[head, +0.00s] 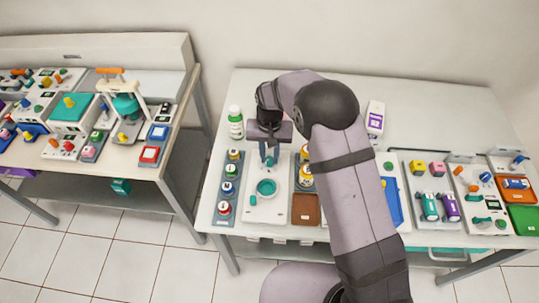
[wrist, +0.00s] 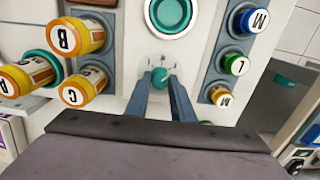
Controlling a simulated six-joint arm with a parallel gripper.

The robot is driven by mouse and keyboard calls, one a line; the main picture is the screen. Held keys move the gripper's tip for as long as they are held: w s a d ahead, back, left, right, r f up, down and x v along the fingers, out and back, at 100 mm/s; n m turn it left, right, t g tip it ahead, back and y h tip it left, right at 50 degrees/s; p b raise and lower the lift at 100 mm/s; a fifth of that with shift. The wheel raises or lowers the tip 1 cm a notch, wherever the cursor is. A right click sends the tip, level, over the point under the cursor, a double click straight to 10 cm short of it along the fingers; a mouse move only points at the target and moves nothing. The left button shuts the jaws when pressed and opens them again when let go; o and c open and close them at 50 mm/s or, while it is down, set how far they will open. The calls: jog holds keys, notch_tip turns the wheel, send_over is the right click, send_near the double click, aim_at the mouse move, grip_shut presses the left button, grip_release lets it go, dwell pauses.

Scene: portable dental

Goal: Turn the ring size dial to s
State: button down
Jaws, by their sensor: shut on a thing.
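The dial is a small round teal knob (wrist: 162,77) on a white panel in the wrist view. A thin pale line shows on its face. My gripper (wrist: 160,76) has its two blue-grey fingers on either side of the knob, closed on it. In the head view my gripper (head: 268,160) points down at the white panel (head: 256,213), just behind a round teal dish (head: 266,187). The knob is mostly hidden by the fingers there.
Labelled bottles stand close on both sides: a row with a blue-capped one (head: 228,188) at left, and orange-capped bottles such as C (wrist: 84,87) on the other side. A brown tray (head: 306,209) lies right of the panel.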

aim_at(270, 159)
dwell(0.3)
jog(key=c, duration=1.5)
grip_release()
jog(key=shift+r, duration=0.1)
notch_tip(270, 159, up, 6)
jog(key=shift+r+b, duration=0.25)
jog(key=shift+b, duration=0.75)
jog(key=shift+r, duration=0.4)
